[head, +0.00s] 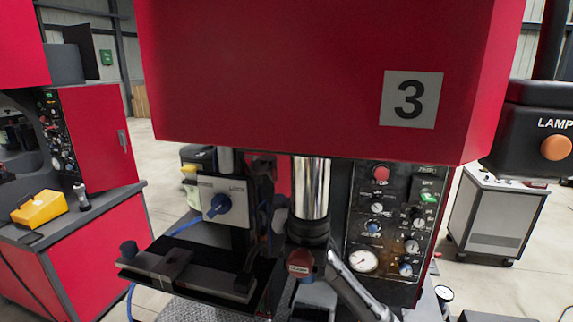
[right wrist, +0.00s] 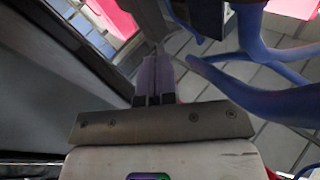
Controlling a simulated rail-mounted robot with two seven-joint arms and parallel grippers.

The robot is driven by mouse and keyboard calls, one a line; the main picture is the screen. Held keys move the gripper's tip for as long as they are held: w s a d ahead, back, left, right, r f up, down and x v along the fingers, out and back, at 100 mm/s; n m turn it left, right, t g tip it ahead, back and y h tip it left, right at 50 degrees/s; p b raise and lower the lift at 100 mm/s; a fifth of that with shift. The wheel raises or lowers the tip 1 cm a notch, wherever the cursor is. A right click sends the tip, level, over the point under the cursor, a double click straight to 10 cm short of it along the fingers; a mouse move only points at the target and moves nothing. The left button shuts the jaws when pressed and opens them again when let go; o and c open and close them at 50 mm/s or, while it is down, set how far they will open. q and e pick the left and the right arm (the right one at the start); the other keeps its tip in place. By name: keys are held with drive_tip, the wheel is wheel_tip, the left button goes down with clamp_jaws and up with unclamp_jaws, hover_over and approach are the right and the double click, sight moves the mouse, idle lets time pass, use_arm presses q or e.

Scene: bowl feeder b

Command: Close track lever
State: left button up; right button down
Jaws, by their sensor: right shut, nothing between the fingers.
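The red press (head: 300,75) marked 3 stands in front of me in the head view. I cannot tell for sure which part is the track lever. A blue knob (head: 218,205) on a grey plate sits above the track. In the right wrist view my right gripper (right wrist: 153,72) is shut and empty. Its fingertips point at a grey upright part (right wrist: 150,25); whether they touch it I cannot tell. In the head view its fingers are hard to make out. My left gripper is not in view.
A control panel (head: 395,225) with knobs and a gauge is right of the shiny ram (head: 311,188). Thick blue hoses (right wrist: 255,90) pass close to the right of my right gripper. Another red machine (head: 95,130) stands at left, a grey cabinet (head: 495,215) at right.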

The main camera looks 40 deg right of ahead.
drive_tip(key=s+d+r+m+g+y+p, duration=0.1)
drive_tip(key=s+d+r+m+y+p, duration=0.65)
drive_tip(key=p, duration=1.15)
use_arm(q)
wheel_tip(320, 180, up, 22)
drive_tip(key=p, duration=0.1)
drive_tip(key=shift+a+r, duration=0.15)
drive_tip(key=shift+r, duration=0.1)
use_arm(e)
drive_tip(key=w+a+f+m+y, duration=0.1)
drive_tip(key=w+a+m+y, duration=0.1)
drive_tip(key=w, duration=0.6)
drive_tip(key=shift+w+a+f, duration=0.35)
drive_tip(key=shift+w+a, duration=0.05)
drive_tip(key=shift+a, duration=0.3)
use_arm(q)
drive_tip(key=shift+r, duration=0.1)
